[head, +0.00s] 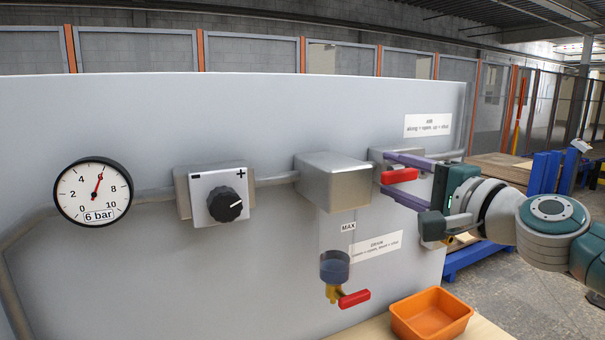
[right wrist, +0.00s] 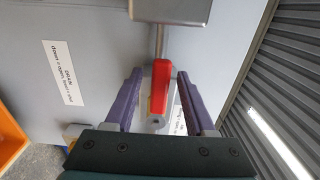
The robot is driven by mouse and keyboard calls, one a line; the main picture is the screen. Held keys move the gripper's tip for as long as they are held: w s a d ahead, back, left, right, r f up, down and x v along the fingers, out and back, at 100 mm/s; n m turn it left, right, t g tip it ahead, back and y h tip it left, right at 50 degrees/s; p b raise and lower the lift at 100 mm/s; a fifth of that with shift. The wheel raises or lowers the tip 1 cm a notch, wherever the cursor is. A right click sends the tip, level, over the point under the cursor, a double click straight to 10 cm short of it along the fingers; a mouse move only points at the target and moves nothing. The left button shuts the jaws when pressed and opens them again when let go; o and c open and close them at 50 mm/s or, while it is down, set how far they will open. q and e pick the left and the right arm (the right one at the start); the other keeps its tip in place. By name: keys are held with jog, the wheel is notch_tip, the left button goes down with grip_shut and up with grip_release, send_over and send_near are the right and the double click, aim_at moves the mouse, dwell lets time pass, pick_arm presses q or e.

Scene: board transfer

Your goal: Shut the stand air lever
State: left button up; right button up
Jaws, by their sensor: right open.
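The red air lever (head: 400,175) sits on a grey valve block (head: 385,157) on the panel, under the AIR label (head: 427,125). It lies along the pipe, roughly level. My right gripper (head: 387,173) is open, with one purple finger above the lever and one below it. In the right wrist view the lever (right wrist: 160,86) stands between the two open fingers (right wrist: 160,74), with a gap on each side. My left gripper is not in view.
A round gauge (head: 93,191) marked 6 bar, a black knob (head: 225,204) and a grey box (head: 333,182) are on the panel. Below hang a clear bowl (head: 335,266) and red drain lever (head: 354,298). An orange bin (head: 431,316) stands on the table (head: 375,329).

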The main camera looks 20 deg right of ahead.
grip_shut()
dwell(0.3)
dwell(1.1)
